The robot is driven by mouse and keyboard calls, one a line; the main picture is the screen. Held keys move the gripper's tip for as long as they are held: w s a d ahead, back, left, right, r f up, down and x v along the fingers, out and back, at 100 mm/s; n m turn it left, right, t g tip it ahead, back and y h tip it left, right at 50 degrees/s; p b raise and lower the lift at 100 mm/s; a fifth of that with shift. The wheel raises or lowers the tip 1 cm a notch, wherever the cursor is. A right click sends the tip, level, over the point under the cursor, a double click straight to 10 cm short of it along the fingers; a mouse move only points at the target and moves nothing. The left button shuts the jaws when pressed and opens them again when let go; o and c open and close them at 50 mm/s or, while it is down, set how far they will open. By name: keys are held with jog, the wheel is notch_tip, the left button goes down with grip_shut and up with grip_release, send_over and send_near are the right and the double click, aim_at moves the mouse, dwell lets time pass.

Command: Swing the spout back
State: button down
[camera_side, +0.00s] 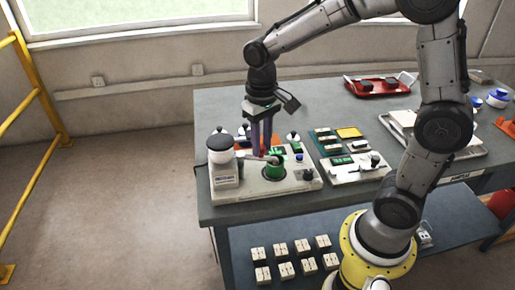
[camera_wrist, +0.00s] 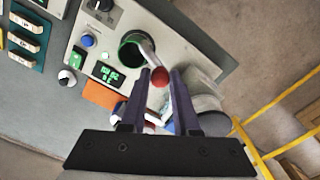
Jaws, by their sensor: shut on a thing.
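The spout (camera_wrist: 149,52) is a short grey tube on the pale testing machine (camera_side: 290,185). Its end lies over the green-rimmed cup (camera_wrist: 131,48), which shows as a green cup (camera_side: 273,171) in the side view. A red ball knob (camera_wrist: 160,76) sits on the spout. My gripper (camera_wrist: 161,74) has its two purple-grey fingers on either side of this knob and is shut on it. In the side view my gripper (camera_side: 261,152) points straight down at the machine, just left of the cup. The fingers partly hide the spout's base there.
A white container with a dark lid (camera_side: 220,150) stands left of the spout. A second pale unit (camera_side: 355,170) and tile racks (camera_side: 325,140) stand to the right. A red tray (camera_side: 380,85) is at the back. The table's back left (camera_side: 225,105) is clear.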

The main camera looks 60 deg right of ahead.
jog(key=shift+a, duration=0.55)
jog(key=shift+s+a, duration=0.1)
jog(key=shift+a, duration=1.2)
